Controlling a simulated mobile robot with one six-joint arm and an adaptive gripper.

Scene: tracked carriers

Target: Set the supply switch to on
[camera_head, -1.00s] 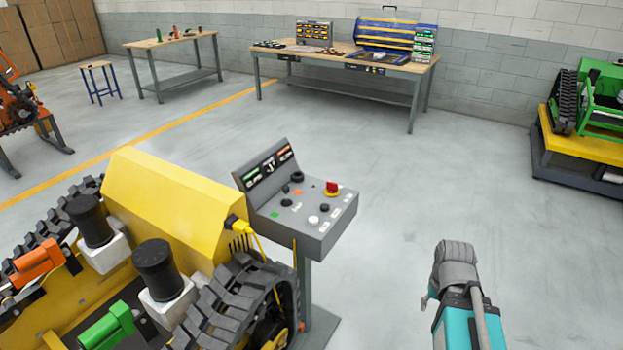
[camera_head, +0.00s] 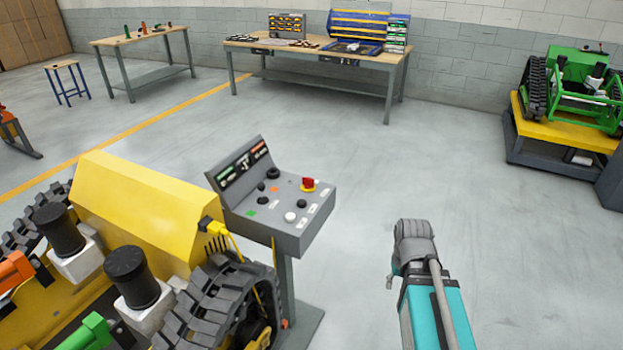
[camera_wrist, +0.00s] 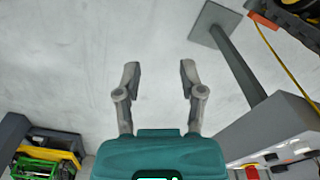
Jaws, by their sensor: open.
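A grey control box (camera_head: 285,240) stands on a post beside the yellow tracked machine. Its sloped top carries several dark, white, orange and green controls and a red mushroom button (camera_head: 308,184) on a yellow ring. Which control is the supply switch, and how it is set, I cannot tell. In the wrist view part of the box (camera_wrist: 270,122) shows at the right edge, with its post and foot plate. My gripper (camera_wrist: 158,75) is open and empty, over bare floor. In the head view my arm is to the right of the box, apart from it; the fingers are hidden there.
The yellow tracked machine (camera_head: 150,205) fills the lower left, a yellow cable running from it near the box. Workbenches (camera_head: 232,47) stand at the back. A green tracked machine (camera_head: 575,85) sits on a stand at right. The floor between is clear.

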